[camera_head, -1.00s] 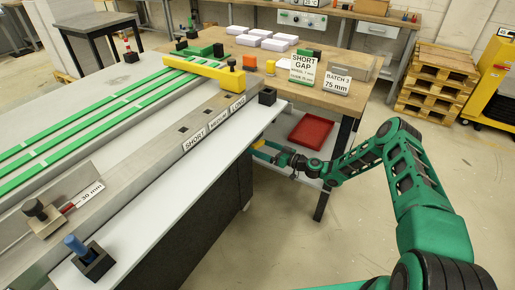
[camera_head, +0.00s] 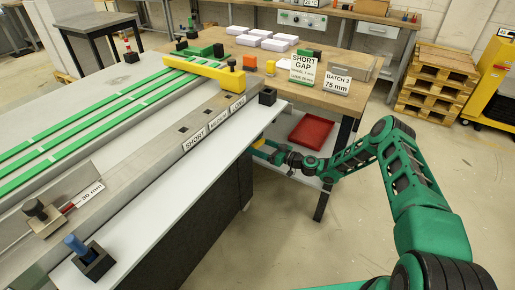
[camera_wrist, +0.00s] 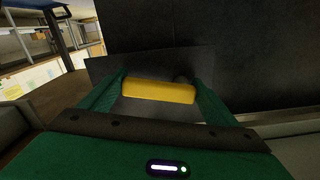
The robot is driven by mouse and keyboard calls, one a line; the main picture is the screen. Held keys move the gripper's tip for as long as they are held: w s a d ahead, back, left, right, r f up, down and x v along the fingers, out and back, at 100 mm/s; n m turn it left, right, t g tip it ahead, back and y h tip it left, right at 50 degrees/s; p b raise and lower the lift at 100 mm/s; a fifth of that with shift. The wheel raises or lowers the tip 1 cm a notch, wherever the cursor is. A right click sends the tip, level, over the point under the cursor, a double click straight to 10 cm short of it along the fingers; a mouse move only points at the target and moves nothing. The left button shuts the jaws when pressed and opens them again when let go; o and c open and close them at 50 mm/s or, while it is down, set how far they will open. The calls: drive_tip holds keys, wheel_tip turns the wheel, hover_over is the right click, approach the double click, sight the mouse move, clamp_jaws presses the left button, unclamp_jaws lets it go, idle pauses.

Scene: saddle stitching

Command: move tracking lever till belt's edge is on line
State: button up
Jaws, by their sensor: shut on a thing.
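My gripper (camera_head: 268,148) is at the end side of the conveyor table, just below its white edge. In the wrist view its two green fingers are shut on a yellow bar (camera_wrist: 158,91), which lies across between the fingertips in front of a dark panel. The yellow bar also shows in the head view (camera_head: 258,143); it looks like the tracking lever, though its pivot is hidden. Green belts (camera_head: 92,122) with pale marks run along the table. I cannot make out the belt's edge line.
A metal rail (camera_head: 150,172) with SHORT, MEDIUM and LONG labels runs along the table's near side. A blue-handled peg stands in a black block (camera_head: 92,262). A red tray (camera_head: 311,132) lies on the shelf beyond my gripper. The floor to the right is open.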

drive_tip(key=shift+w+d+r+n, duration=0.1)
drive_tip(key=shift+w+d+n, duration=0.1)
drive_tip(key=shift+n, duration=0.2)
drive_tip(key=o, duration=1.5)
drive_tip(key=shift+c, duration=0.2)
drive_tip(key=shift+s, duration=0.1)
drive_tip(key=shift+s+d, duration=0.15)
drive_tip(key=shift+d, duration=0.05)
drive_tip(key=v, duration=1)
drive_tip(key=shift+d, duration=0.1)
